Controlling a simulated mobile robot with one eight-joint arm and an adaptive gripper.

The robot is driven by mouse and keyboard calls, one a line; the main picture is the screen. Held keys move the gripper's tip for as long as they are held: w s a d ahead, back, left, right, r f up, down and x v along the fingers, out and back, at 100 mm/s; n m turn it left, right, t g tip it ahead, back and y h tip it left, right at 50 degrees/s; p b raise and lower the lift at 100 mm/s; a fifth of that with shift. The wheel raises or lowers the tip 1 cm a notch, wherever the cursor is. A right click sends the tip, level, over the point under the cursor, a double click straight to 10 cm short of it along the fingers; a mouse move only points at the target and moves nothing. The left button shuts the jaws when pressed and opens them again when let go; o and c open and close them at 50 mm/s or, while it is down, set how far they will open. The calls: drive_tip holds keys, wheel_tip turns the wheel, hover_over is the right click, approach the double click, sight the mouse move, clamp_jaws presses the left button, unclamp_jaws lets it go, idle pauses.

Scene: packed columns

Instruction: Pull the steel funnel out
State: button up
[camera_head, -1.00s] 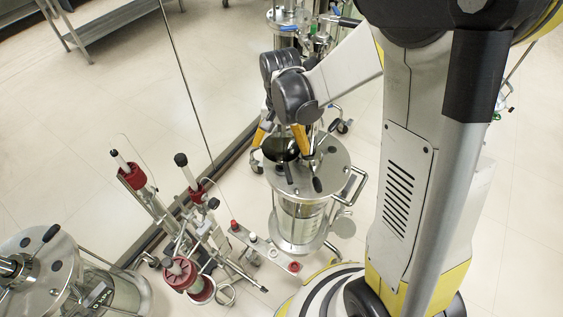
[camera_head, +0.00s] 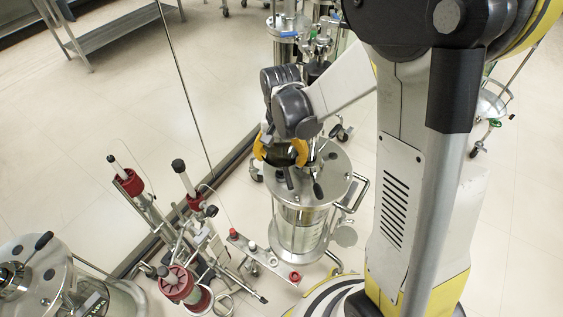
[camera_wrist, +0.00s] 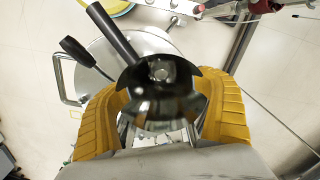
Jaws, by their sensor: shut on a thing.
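The steel funnel (camera_head: 283,156) is dark and shiny and sits over the lid of the glass-and-steel column (camera_head: 300,225). In the wrist view the funnel (camera_wrist: 160,75) is a dark round bowl with a bright spot at its centre, and the column's lid (camera_wrist: 150,42) lies behind it. My gripper (camera_head: 281,149) has its yellow fingers curved around the funnel from both sides and is shut on it. In the wrist view the fingers of my gripper (camera_wrist: 163,108) flank the funnel left and right. The funnel's lower end is hidden.
Black-handled levers (camera_head: 318,188) stand up from the lid close to the funnel. A side handle (camera_head: 358,190) juts out at the right. A stand with red clamps (camera_head: 178,283) is at the left, and another column (camera_head: 25,270) is at far left. Open floor lies beyond.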

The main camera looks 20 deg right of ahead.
drive_tip(key=shift+r+p, duration=0.45)
drive_tip(key=shift+r, duration=0.2)
idle(0.4)
wheel_tip(320, 180, up, 11)
drive_tip(key=p, duration=0.7)
drive_tip(key=shift+p, duration=0.35)
idle(0.7)
